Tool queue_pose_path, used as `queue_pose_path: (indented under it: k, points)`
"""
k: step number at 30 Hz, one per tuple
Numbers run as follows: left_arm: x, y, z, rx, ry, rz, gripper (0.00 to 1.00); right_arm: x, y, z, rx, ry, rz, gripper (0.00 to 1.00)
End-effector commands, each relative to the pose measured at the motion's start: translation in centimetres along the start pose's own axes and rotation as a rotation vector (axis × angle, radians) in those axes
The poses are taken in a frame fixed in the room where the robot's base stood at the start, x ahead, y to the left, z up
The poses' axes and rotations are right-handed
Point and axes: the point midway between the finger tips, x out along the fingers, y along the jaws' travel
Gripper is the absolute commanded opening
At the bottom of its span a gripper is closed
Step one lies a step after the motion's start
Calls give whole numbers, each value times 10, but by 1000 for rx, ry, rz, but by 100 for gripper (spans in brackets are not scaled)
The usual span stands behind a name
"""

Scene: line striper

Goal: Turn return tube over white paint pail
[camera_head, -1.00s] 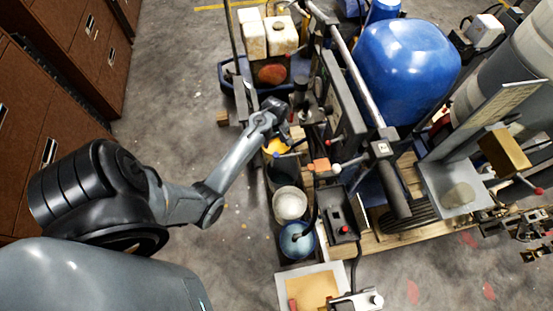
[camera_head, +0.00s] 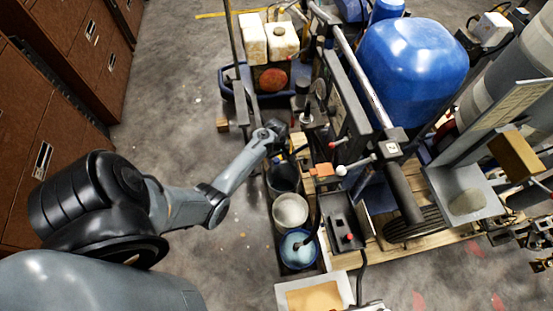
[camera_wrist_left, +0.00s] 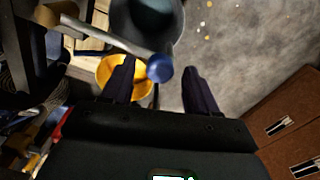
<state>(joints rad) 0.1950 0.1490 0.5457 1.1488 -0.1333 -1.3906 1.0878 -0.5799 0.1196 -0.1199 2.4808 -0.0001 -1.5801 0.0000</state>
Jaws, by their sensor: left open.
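The white paint pail (camera_head: 290,211) stands in the row of pails left of the machine, between a dark pail (camera_head: 284,179) and a pail of blue liquid (camera_head: 298,248). My left gripper (camera_head: 290,149) is beyond the dark pail, beside the machine. In the left wrist view its fingers (camera_wrist_left: 160,88) are open. A pale tube or lever (camera_wrist_left: 105,38) with a blue rounded end (camera_wrist_left: 160,67) reaches between or just above them, not gripped. I cannot tell for sure that it is the return tube. My right gripper is out of view.
A yellow bowl (camera_wrist_left: 112,74) lies below the fingers, near a dark bucket (camera_wrist_left: 152,18). A control box (camera_head: 342,228) and a white-knobbed lever (camera_head: 342,171) crowd the right side. Brown cabinets (camera_head: 60,110) stand at left. The floor (camera_head: 180,120) between is clear.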

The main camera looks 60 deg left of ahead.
Motion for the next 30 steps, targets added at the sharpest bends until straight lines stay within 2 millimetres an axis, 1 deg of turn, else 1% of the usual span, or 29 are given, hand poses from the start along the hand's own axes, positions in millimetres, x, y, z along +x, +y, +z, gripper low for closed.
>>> queue_pose_path:
  k: [3, 12, 17, 21, 24, 30]
  points:
    - [5, 0, 0, 0, 0, -1, 59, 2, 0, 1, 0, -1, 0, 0]
    - [6, 0, 0, 0, 0, 0, 59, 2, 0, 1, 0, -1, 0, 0]
    - [6, 0, 0, 0, 0, 0, 34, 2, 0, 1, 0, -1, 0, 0]
    - [6, 0, 0, 0, 0, -1, 13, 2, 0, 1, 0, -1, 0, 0]
    - [6, 0, 0, 0, 0, -1, 0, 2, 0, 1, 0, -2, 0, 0]
    - [6, 0, 0, 0, 0, -1, 0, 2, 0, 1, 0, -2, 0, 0]
